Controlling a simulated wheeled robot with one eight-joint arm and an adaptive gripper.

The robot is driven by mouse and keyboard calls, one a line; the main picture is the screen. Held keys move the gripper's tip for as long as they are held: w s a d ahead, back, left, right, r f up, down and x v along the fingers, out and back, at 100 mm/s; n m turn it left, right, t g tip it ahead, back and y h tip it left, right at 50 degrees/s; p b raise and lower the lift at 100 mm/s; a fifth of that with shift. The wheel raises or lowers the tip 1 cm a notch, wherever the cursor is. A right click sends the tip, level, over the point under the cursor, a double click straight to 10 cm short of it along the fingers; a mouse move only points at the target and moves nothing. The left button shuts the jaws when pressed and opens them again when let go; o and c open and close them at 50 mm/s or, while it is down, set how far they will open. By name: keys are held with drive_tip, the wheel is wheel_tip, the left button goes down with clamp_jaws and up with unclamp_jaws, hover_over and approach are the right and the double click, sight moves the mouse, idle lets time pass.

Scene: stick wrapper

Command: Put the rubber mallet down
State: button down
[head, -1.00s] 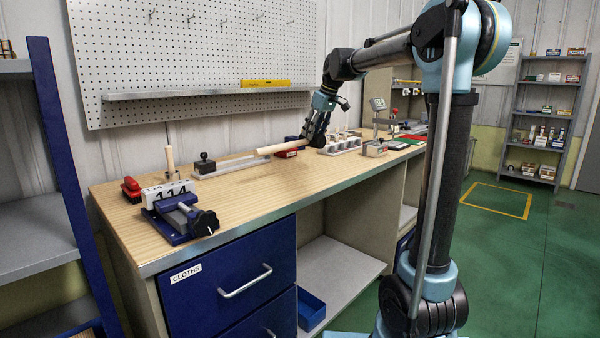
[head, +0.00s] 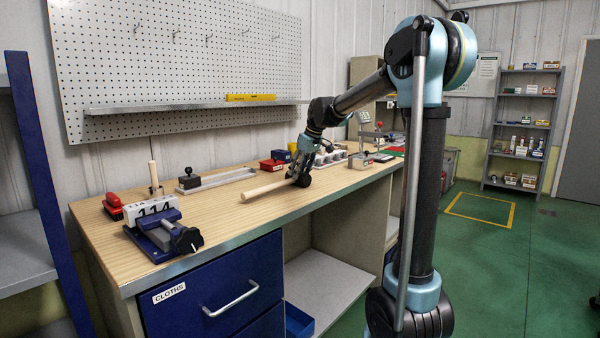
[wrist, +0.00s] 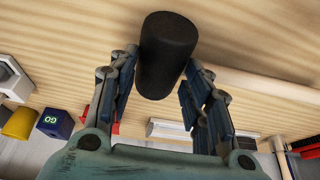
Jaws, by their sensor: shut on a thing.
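The rubber mallet has a black head (head: 304,180) and a pale wooden handle (head: 265,189). My gripper (head: 303,170) is shut on the black head, low over the bench top near its front edge. The handle points left in the head view. In the wrist view the head (wrist: 167,55) sits between the two fingers of my gripper (wrist: 165,75), and the handle (wrist: 268,86) runs off to the right. Wooden bench top (head: 215,220) shows behind it. I cannot tell whether the mallet touches the bench.
Behind the mallet are a metal channel (head: 228,178), a red box (head: 270,165) and a blue box (head: 281,155). A blue vise (head: 160,236) stands at the left. Bench between vise and mallet is clear.

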drive_tip(key=c, duration=0.8)
unclamp_jaws()
drive_tip(key=shift+c, duration=0.2)
drive_tip(key=v, duration=1.2)
drive_tip(key=s+d+f+m+h, duration=0.1)
drive_tip(key=s+d+f+m, duration=0.2)
drive_tip(key=s+d+f, duration=0.55)
drive_tip(key=s+d+f+m+h, duration=0.15)
drive_tip(key=s+d+f, duration=0.3)
drive_tip(key=s, duration=0.65)
drive_tip(key=s+d+f+m, duration=0.2)
drive_tip(key=s+d+f, duration=0.2)
drive_tip(key=s+f, duration=0.5)
drive_tip(key=s+d+f+m+h, duration=0.1)
drive_tip(key=s+d+f+m, duration=0.2)
drive_tip(key=s+f, duration=0.6)
drive_tip(key=shift+d+f+m, duration=0.35)
drive_tip(key=shift+d, duration=0.35)
drive_tip(key=shift+s, duration=0.1)
